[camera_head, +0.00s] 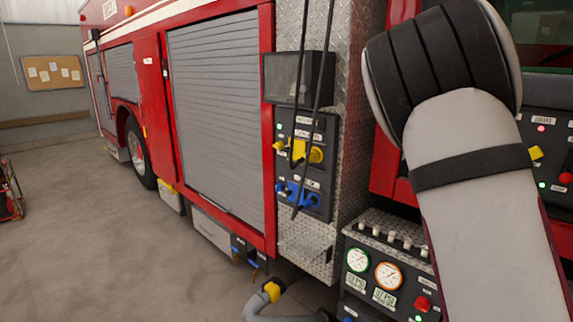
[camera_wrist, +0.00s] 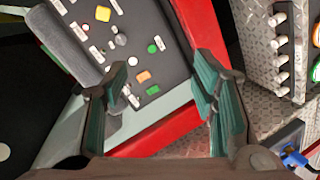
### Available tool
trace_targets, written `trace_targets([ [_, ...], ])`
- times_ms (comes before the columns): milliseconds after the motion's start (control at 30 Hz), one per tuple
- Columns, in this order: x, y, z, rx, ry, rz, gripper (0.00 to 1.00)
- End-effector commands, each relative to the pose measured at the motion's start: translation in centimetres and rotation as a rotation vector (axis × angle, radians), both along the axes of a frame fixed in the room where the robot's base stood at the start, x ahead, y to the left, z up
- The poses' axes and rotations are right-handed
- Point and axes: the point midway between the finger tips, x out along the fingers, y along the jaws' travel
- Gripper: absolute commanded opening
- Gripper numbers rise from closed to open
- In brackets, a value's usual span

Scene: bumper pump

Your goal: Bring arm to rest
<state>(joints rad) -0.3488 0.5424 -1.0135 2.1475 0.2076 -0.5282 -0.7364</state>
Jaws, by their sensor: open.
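My arm (camera_head: 470,150) reaches in from the right in the head view and covers part of the fire truck. My gripper (camera_wrist: 168,95) shows in the wrist view with its two green-padded fingers wide apart and nothing between them. Behind the fingers is a dark control panel (camera_wrist: 128,40) with several coloured buttons, framed by a red edge. The gripper's fingers do not show in the head view.
The red fire truck (camera_head: 150,90) has a grey roller shutter (camera_head: 218,110). A panel with yellow (camera_head: 316,155) and blue (camera_head: 311,200) fittings and hanging black cables stands beside it. A gauge panel (camera_head: 385,275) is low near my arm. The floor (camera_head: 90,230) at left is mostly clear.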

Motion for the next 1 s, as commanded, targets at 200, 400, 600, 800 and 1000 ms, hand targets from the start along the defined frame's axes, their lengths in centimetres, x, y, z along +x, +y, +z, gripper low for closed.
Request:
trace_targets([
  [200, -0.7, 3.2, -2.4, 0.249, -0.021, -0.005, 0.53],
  [400, -2.0, 10.0, -3.7, 0.575, -0.024, 0.019, 0.53],
  [600, -4.8, 18.3, -2.7, 0.851, 0.014, 0.070, 0.53],
  [800, -9.6, 25.9, -0.4, 1.025, 0.093, 0.124, 0.53],
  [1000, -16.4, 31.7, 1.2, 1.090, 0.190, 0.145, 0.53],
])
